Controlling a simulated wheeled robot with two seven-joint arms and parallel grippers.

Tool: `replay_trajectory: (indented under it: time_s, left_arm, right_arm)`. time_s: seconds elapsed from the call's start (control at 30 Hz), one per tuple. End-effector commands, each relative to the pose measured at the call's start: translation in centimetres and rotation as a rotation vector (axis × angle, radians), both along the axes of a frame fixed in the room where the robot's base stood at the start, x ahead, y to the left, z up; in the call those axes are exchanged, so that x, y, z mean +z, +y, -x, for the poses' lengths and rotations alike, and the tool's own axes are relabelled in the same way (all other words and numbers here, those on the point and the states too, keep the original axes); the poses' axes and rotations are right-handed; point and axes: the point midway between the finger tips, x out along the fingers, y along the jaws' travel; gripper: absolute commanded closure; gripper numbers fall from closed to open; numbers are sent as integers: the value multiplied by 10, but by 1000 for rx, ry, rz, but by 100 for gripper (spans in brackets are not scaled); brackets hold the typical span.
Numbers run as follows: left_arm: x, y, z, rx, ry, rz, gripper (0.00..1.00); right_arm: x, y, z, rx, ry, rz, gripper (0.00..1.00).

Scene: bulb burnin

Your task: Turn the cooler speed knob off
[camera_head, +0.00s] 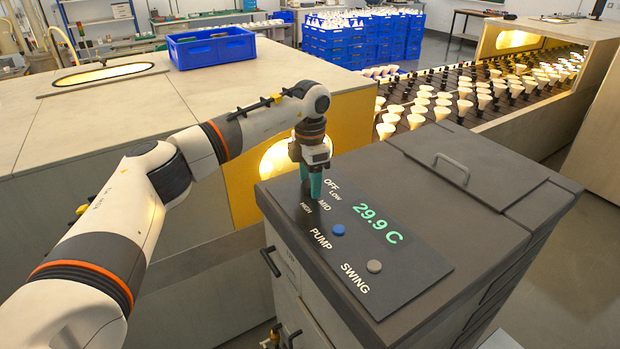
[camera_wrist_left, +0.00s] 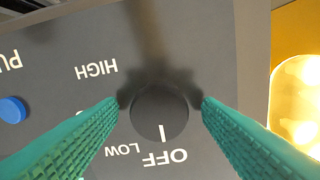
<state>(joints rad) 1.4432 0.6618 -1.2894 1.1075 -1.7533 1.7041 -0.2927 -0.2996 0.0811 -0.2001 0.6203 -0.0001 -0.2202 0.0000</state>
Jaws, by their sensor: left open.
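The cooler (camera_head: 420,180) has a dark control panel (camera_head: 400,268) with a speed knob. In the left wrist view the round dark knob (camera_wrist_left: 160,108) shows a light line pointing toward the OFF label (camera_wrist_left: 165,158). LOW (camera_wrist_left: 122,149) and HIGH (camera_wrist_left: 96,71) are beside it, and the left finger covers the MID label. My left gripper (camera_head: 312,192) points down at the knob. Its teal fingers are open, one tip on each side of the knob; I cannot tell whether they touch it. In the head view the gripper mostly hides the knob. My right gripper is not in view.
The panel also has a blue PUMP button (camera_head: 338,229), a grey SWING button (camera_head: 374,266) and a green 29.9 C display (camera_head: 378,222). A handle (camera_head: 452,168) stands up from the lid. A blue crate (camera_head: 212,50) sits on the machine behind. Bulbs fill the conveyor (camera_head: 460,95).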

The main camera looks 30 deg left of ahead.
Motion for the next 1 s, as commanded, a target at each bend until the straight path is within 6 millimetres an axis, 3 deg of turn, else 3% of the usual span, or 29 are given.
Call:
replay_trajectory:
  time_s: [0.27,0.7,1.0]
  left_arm:
    - [13,0,-1,-1,-3,1,41]
    - [100,-1,0,0,-3,1,41]
    - [120,0,0,0,1,1,41]
  right_arm:
    - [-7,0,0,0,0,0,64]
    - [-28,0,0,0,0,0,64]
    - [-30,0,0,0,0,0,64]
